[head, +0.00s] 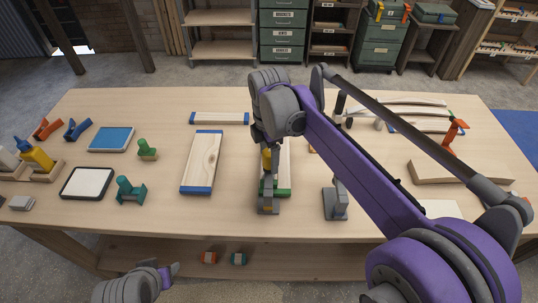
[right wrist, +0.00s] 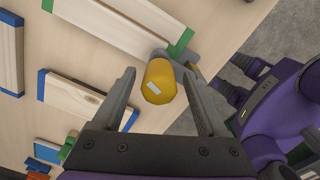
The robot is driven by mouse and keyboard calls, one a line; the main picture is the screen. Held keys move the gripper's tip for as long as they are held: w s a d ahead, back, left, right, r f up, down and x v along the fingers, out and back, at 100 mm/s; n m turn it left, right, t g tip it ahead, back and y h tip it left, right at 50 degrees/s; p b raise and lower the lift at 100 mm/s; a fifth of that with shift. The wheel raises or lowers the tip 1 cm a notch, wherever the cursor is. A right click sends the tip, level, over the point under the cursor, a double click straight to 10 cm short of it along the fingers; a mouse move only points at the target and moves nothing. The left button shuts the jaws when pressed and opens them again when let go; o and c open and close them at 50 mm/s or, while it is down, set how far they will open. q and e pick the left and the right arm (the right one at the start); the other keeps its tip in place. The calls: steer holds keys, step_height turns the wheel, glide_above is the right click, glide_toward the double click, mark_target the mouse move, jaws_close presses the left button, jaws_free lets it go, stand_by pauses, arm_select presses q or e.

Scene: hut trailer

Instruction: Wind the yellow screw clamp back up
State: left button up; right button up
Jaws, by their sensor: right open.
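The yellow screw clamp shows its yellow handle (head: 267,160) upright above a grey clamp body (head: 268,200) at the table's front edge. The body stands at the near end of a green-ended board. In the right wrist view the yellow handle (right wrist: 158,82) has a small pale label and lies between my fingers. My right gripper (right wrist: 159,73) is open, one finger on each side of the handle, with gaps visible. In the head view its wrist is above the clamp and partly hides the handle.
The green-ended board (head: 283,185) lies behind the clamp, with a blue-ended board (head: 202,160) to its left. A grey upright clamp-like piece (head: 336,204) stands to the right. Teal tools, trays and a yellow bottle (head: 37,157) occupy the left side. The front middle-left is clear.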

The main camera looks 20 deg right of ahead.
mark_target(269, 152)
step_height(269, 152, up, 11)
steer(key=shift+f+p, duration=0.1)
steer(key=shift+p, duration=0.3)
stand_by(0.4)
steer(key=s+d+f+m+t, duration=0.2)
steer(key=s+f+m, duration=0.7)
steer(key=m, duration=0.1)
steer(key=s+d+f+m+t, duration=0.2)
steer(key=s+f+m+t, duration=0.1)
steer(key=s+f+m, duration=0.6)
steer(key=shift+s+d+f+m+t, duration=0.3)
steer(key=shift+s+d+f+m, duration=0.1)
steer(key=shift+s, duration=0.35)
